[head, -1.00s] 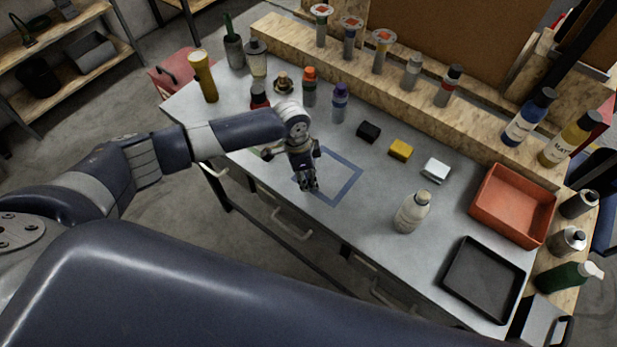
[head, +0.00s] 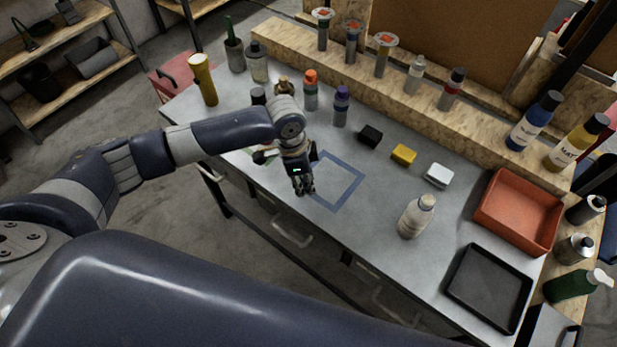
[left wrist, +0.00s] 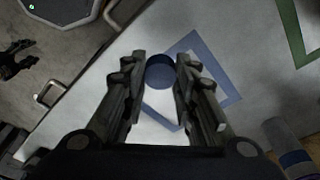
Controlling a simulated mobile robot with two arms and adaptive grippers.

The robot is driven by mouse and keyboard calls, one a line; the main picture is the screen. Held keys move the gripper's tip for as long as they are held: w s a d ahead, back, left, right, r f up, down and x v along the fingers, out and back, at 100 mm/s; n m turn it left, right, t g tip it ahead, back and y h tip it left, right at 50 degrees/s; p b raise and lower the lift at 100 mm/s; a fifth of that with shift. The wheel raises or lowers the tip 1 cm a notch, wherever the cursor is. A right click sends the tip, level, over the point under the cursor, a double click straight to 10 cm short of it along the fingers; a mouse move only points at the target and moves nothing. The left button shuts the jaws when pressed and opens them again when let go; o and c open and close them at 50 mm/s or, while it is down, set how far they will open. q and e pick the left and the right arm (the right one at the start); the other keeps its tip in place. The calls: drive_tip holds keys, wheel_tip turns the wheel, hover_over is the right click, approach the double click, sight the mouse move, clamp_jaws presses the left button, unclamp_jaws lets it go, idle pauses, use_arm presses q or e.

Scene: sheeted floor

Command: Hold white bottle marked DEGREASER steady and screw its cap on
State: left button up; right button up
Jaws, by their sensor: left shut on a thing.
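A white bottle (head: 416,218) stands upright on the grey bench, right of the blue tape square (head: 338,182). Its label is not readable at this size, and I cannot tell whether its pale top is a bare neck or a cap. My left gripper (head: 304,188) hangs pointing down by the left edge of the tape square, well left of the bottle. In the left wrist view its fingers (left wrist: 160,80) are closed on a small, round, dark blue cap (left wrist: 160,72). My right gripper is not in view.
A black tray (head: 488,287) and a red bin (head: 519,212) are right of the bottle. A black block (head: 370,135), a yellow block (head: 403,154) and a white block (head: 439,174) lie behind it. Several bottles stand at the back left. The bench between gripper and bottle is clear.

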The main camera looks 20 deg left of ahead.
use_arm(q)
drive_tip(key=s+a+r+b, duration=0.1)
drive_tip(key=s+b, duration=0.1)
drive_tip(key=s, duration=1.1)
drive_tip(key=shift+r+b, duration=0.25)
drive_tip(key=shift+b, duration=0.15)
drive_tip(key=shift+s, duration=0.1)
drive_tip(key=w+a+r+n+b, duration=0.1)
drive_tip(key=w+r+n+b, duration=0.1)
drive_tip(key=r+n, duration=0.4)
drive_tip(key=w+a+r+n+t+y+b, duration=0.1)
drive_tip(key=w+r+n+b, duration=0.1)
drive_tip(key=w+r+n, duration=0.2)
drive_tip(key=shift+a+r+n, duration=0.3)
drive_tip(key=shift+r+n, duration=1.2)
drive_tip(key=shift+r, duration=1.75)
